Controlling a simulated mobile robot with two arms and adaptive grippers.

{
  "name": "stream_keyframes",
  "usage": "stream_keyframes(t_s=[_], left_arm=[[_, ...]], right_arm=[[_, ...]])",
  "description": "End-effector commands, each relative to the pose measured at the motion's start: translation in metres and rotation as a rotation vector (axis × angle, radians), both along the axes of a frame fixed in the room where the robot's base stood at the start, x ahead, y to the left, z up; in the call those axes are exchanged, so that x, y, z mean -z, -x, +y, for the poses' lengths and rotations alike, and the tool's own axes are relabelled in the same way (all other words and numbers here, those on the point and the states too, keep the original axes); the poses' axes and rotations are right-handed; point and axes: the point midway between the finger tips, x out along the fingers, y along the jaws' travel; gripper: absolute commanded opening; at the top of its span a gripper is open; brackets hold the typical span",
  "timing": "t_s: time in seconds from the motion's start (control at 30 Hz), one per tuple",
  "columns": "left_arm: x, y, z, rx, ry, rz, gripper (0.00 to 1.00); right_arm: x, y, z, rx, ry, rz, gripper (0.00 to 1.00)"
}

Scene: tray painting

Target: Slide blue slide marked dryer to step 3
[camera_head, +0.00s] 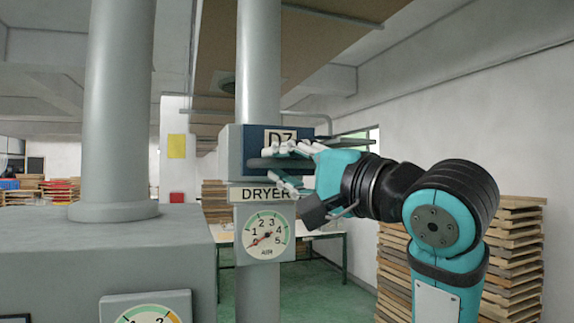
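The blue slide (258,141) is a dark blue panel marked "D7" on a grey box on the column. A dark horizontal bar (258,163) sticks out at its lower part. A "DRYER" label (262,194) and a round gauge (264,237) numbered 1 to 5 are below it; the red needle points to the lower left, near the low end. My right gripper (278,164) is in front of the slide's right part, its pale fingers spread above and below the bar. I cannot tell whether they touch it. My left gripper is not in view.
A large grey machine body (110,255) with a thick pipe (118,110) and a second, partly cut-off gauge (148,310) stands at the left. Stacks of wooden trays (512,265) stand at the right behind my arm. A table (325,234) is behind the column.

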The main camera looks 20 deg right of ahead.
Motion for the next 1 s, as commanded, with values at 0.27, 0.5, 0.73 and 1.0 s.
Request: stream_keyframes(t_s=[0.27, 0.5, 0.73, 1.0], left_arm=[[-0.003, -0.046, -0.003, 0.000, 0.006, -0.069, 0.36], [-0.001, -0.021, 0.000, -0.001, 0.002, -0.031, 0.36], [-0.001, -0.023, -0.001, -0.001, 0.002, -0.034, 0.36], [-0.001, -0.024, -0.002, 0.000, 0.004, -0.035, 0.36]], right_arm=[[0.000, 0.000, 0.000, 0.000, -0.001, 0.000, 0.36], [0.000, 0.007, -0.004, 0.001, -0.003, -0.003, 0.36], [0.007, 0.046, -0.022, 0.001, -0.004, -0.007, 0.36], [0.016, 0.094, -0.043, 0.002, -0.001, -0.007, 0.36]])
